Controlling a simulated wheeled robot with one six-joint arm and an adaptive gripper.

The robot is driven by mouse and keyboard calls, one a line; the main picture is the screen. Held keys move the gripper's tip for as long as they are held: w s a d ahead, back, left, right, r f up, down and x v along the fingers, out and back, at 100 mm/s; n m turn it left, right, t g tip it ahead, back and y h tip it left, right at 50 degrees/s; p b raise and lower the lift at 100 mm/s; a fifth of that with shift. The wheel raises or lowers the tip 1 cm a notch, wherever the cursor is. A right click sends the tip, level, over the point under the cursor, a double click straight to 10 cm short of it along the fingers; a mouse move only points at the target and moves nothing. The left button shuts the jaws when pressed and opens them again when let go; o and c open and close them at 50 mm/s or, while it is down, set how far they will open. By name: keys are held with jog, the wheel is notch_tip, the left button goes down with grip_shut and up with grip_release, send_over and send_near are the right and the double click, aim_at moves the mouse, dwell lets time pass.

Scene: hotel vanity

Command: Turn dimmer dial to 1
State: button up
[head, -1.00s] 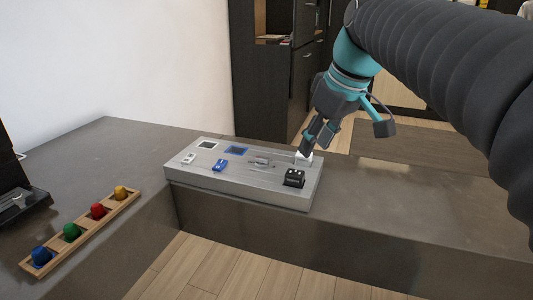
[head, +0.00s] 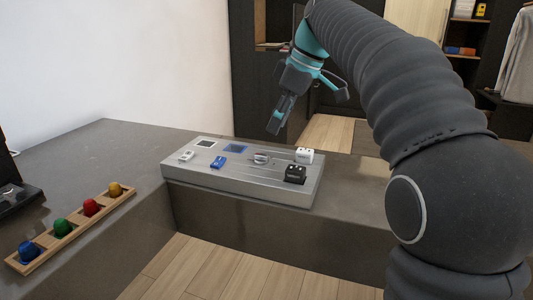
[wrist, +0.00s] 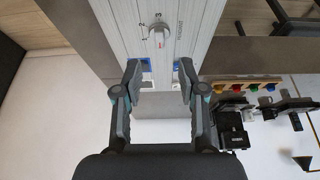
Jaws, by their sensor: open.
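The dimmer dial (head: 261,158) is a small silver knob on top of the grey panel box (head: 240,187), right of its middle in the head view. My gripper (head: 275,128) is above the panel, pointing down, close above and slightly right of the dial in the picture. In the wrist view my gripper (wrist: 160,72) is open, its fingers apart and empty, with the dial beyond the fingertips. It does not touch the dial.
A wooden rack (head: 75,228) with several coloured knobs lies at left. The counter (head: 110,150) behind it is clear.

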aim_at(263, 155)
jog(key=b+x, duration=0.1)
jog(key=x, duration=0.7)
jog(key=shift+f+b, duration=0.1)
jog(key=shift+b, duration=0.2)
grip_shut()
